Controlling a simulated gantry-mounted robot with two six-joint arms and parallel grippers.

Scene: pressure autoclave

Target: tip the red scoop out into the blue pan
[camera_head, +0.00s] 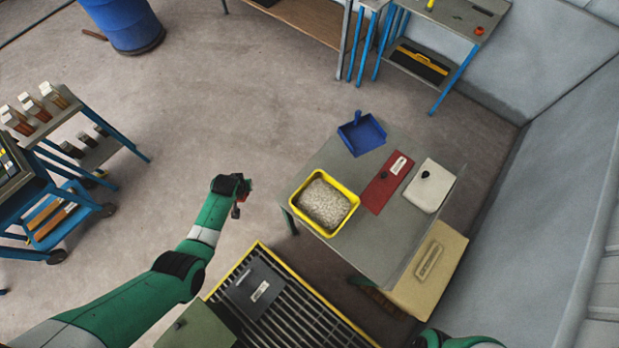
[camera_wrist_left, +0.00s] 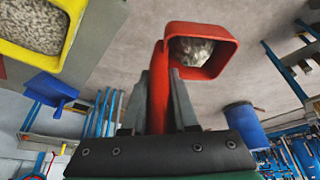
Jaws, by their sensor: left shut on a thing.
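My left gripper (camera_head: 240,192) is left of the table, over the floor, in the head view. In the left wrist view the left gripper (camera_wrist_left: 157,98) is shut on the handle of the red scoop (camera_wrist_left: 160,65). The scoop's square bowl holds a pale grainy load. In the head view the scoop is mostly hidden by the gripper. The blue pan (camera_head: 369,134) lies at the table's far edge and shows in the left wrist view (camera_wrist_left: 52,88). My right gripper is out of view.
A yellow tray (camera_head: 353,191) full of pale granules stands on the grey table (camera_head: 345,245), between the gripper and a red plate (camera_head: 380,193). A white slab (camera_head: 430,187) lies at the right. A slatted yellow-edged platform (camera_head: 300,303) is in front. A blue barrel (camera_head: 122,22) stands far left.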

